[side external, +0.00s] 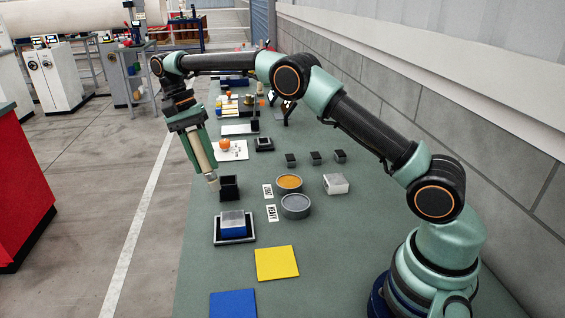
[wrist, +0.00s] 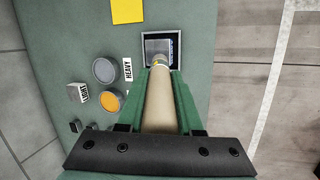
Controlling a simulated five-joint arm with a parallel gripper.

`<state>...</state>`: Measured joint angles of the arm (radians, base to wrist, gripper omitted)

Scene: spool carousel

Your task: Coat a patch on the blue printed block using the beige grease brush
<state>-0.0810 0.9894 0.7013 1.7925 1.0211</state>
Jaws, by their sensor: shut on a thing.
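My gripper (side external: 197,150) is shut on the beige brush (side external: 205,156), which points down and slightly tilted. In the wrist view my gripper (wrist: 160,85) has the brush handle (wrist: 159,105) between its green fingers.
A black open holder (side external: 229,188) stands close to the brush tip. An orange-filled tin (side external: 289,182) and a grey tin (side external: 295,206) stand to the right, beside LIGHT (side external: 267,191) and HEAVY (side external: 271,213) labels. A white block (side external: 336,184) and yellow square (side external: 276,263) lie nearby.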

